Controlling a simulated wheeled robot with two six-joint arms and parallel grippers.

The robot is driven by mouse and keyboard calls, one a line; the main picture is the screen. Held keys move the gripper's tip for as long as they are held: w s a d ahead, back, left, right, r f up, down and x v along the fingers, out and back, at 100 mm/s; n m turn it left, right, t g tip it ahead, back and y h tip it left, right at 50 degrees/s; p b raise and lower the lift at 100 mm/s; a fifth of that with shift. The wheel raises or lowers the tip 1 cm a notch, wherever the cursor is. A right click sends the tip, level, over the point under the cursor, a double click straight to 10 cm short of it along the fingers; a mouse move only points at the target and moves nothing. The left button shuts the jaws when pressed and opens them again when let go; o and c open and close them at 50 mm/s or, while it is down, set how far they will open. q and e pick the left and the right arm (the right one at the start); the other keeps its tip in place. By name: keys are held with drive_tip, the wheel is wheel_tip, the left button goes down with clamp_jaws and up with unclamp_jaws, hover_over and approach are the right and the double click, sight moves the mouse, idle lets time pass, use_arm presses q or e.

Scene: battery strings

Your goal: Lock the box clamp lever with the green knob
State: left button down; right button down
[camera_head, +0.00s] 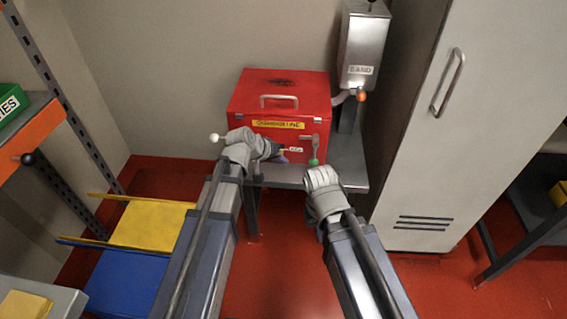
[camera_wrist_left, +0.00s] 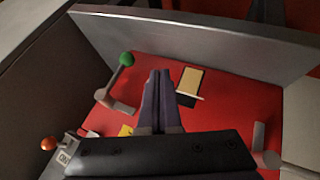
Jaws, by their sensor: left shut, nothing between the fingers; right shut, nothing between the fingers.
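The red box (camera_head: 290,92) stands on a grey bench. On the right of its front is a grey clamp lever (camera_head: 316,146), hanging down with a green knob (camera_head: 314,161) at its lower end. The left wrist view is turned over: the green knob (camera_wrist_left: 126,59) is up and left of my fingers. My left gripper (camera_head: 281,157) is low before the box front, left of the green knob. Its dark purple fingers (camera_wrist_left: 158,74) are shut and empty, apart from the knob. My right gripper (camera_head: 321,177) is just below the green knob, shut; its fingertips are hidden.
A white knob (camera_head: 214,137) sticks out at the box's left. A metal sand dispenser (camera_head: 362,45) with an orange knob (camera_head: 361,96) stands close at the right. The grey bench (camera_head: 345,160) has little free room. A grey cabinet (camera_head: 450,130) stands further right.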

sight(314, 155)
use_arm(q)
drive_tip(key=b+x, duration=0.4)
drive_tip(key=x, duration=0.3)
drive_tip(key=shift+f+b, duration=0.1)
drive_tip(key=shift+b, duration=0.2)
drive_tip(key=d, duration=0.2)
drive_tip(key=r+p, duration=0.1)
drive_tip(key=shift+w+d, duration=0.25)
drive_tip(key=shift+d, duration=0.15)
drive_tip(key=shift+w+d, duration=0.1)
drive_tip(key=shift+d, duration=0.45)
